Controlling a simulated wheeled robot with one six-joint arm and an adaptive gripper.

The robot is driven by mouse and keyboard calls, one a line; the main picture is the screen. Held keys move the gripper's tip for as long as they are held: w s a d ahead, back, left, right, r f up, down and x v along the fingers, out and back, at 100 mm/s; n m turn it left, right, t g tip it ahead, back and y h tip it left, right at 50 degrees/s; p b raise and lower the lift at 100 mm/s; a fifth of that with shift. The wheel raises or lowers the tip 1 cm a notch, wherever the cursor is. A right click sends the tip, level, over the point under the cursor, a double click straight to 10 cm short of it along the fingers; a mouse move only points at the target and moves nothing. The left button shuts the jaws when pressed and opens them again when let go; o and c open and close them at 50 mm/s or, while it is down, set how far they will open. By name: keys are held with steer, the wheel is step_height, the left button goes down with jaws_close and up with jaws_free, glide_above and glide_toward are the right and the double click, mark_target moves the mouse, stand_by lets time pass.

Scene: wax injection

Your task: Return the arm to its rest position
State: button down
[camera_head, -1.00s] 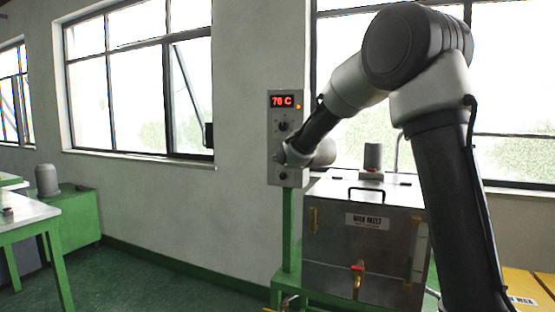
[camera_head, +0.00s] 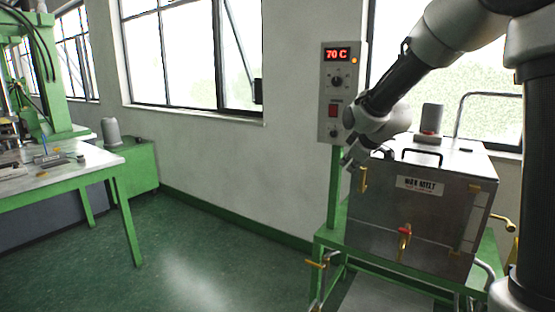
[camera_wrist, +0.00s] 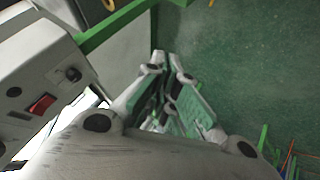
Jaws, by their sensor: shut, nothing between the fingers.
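My arm comes in from the upper right of the head view and reaches down to the left. My gripper (camera_head: 352,163) is at its end, pointing down, beside the lower right of the control box (camera_head: 341,92) and in front of the left end of the wax melt tank (camera_head: 418,205). In the wrist view my gripper (camera_wrist: 167,65) has its fingers close together with nothing held, and green floor shows beyond them. The control box (camera_wrist: 40,85) is at the left there. I cannot tell the exact gap between gripper and tank.
The control box reads 70 C and stands on a green post. The tank has a red-handled tap (camera_head: 404,240) and sits on a green frame (camera_head: 325,240). A green-legged table (camera_head: 110,160) stands at the left. The floor (camera_head: 200,255) between is clear.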

steer(key=s+d+r+m+g, duration=0.1)
steer(key=s+d+m, duration=0.2)
steer(key=s, duration=0.9)
steer(key=s+d+r+m+g+h, duration=0.1)
steer(key=s+d+m+g, duration=0.1)
steer(key=s, duration=1.1)
steer(key=s+d+r+m+g, duration=0.1)
steer(key=s+d+m, duration=0.4)
steer(key=s, duration=0.7)
steer(key=shift+s+d+h, duration=0.3)
steer(key=shift+d, duration=0.05)
